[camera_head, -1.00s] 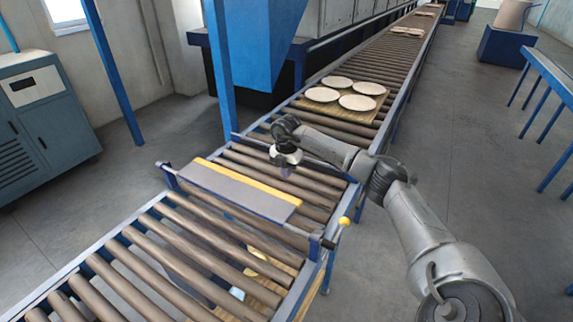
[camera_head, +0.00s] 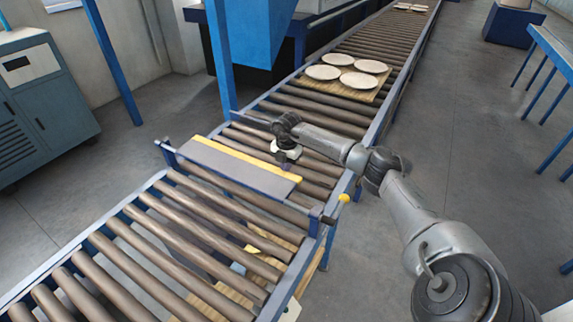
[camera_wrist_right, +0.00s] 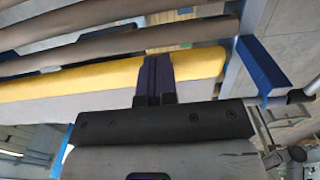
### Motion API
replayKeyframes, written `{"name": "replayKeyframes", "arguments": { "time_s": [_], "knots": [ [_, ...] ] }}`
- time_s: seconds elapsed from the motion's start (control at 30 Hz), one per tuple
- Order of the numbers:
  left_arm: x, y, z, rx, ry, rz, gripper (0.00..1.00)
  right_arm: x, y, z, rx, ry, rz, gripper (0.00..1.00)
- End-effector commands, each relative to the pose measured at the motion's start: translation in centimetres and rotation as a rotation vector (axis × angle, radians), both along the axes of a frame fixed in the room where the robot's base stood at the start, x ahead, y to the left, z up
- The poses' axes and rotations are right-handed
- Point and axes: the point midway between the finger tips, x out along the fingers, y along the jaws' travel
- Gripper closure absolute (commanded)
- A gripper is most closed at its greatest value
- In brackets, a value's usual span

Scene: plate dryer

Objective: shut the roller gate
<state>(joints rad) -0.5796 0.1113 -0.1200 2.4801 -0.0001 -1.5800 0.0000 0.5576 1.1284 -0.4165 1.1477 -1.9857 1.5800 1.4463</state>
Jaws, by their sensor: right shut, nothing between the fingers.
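The roller gate (camera_head: 236,168) is a grey panel with a yellow strip along its far edge, spanning the roller conveyor between side brackets. From the head view I cannot tell its exact tilt. In the right wrist view the shut, empty fingers (camera_wrist_right: 155,75) overlap the yellow strip (camera_wrist_right: 100,82); contact is unclear. My left gripper is not in view.
Pale plates (camera_head: 358,80) lie on a wooden board farther up the conveyor. A blue post (camera_head: 220,60) stands at the conveyor's left side. A grey-blue cabinet (camera_head: 40,110) stands at left. The near rollers (camera_head: 150,240) are bare.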

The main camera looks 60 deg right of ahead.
Motion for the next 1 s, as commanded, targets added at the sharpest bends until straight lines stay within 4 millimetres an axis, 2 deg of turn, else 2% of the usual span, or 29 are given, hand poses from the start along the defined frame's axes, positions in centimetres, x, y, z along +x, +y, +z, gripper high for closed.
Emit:
{"name": "replayKeyframes", "arguments": {
  "time_s": [0.33,0.77,1.0],
  "knots": [
    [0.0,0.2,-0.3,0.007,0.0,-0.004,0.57,-0.1,-0.2,-1.1,0.078,-0.007,-0.002,1.0],
    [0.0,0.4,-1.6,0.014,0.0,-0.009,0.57,-0.8,-0.3,-5.4,0.413,-0.037,-0.005,1.0],
    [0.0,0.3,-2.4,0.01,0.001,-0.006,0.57,-1.0,0.2,-7.7,0.405,-0.035,0.001,1.0]
  ]
}}
